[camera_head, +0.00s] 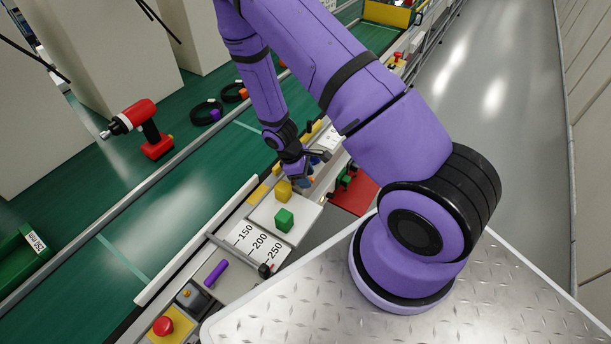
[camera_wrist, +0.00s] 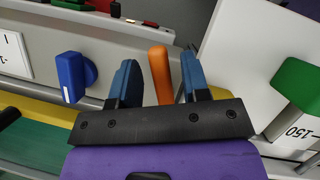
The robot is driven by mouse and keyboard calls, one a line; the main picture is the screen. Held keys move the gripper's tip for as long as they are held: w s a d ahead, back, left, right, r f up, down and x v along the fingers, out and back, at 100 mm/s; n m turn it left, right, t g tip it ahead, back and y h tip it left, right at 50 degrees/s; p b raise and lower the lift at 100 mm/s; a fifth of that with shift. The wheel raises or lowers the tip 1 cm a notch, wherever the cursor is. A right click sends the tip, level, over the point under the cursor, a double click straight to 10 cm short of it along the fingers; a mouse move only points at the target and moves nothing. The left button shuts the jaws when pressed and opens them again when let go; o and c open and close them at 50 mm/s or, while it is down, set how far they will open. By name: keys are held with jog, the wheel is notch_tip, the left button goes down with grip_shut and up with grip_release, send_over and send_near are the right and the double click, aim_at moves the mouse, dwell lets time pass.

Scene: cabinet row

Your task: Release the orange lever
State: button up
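The orange lever (camera_wrist: 160,72) stands between the two blue fingers of my gripper (camera_wrist: 159,80) in the wrist view. A gap shows on each side of the lever, so my gripper is open and not pressed on it. The lever's lower end is hidden behind the dark gripper body. In the head view, my gripper (camera_head: 308,168) is low over the row of controls beside the conveyor, past the yellow block. The lever is mostly hidden by my gripper there.
A blue knob (camera_wrist: 76,76) stands left of my fingers. A green block (camera_head: 284,220) and a yellow block (camera_head: 283,191) are close to my gripper. A purple handle (camera_head: 216,273) and a red button (camera_head: 162,326) are nearer. A red drill (camera_head: 142,126) is over the green conveyor.

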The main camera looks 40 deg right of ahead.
grip_shut()
jog(key=shift+s+a+m+g+y, duration=0.15)
jog(key=shift+a+m+g+y, duration=0.1)
jog(key=shift+m, duration=0.5)
jog(key=shift+s+a+m+g+y, duration=0.15)
jog(key=shift+m+y, duration=0.1)
jog(key=shift+m, duration=0.5)
jog(key=shift+o, duration=0.6)
grip_release()
jog(key=v, duration=1.1)
jog(key=shift+r, duration=0.1)
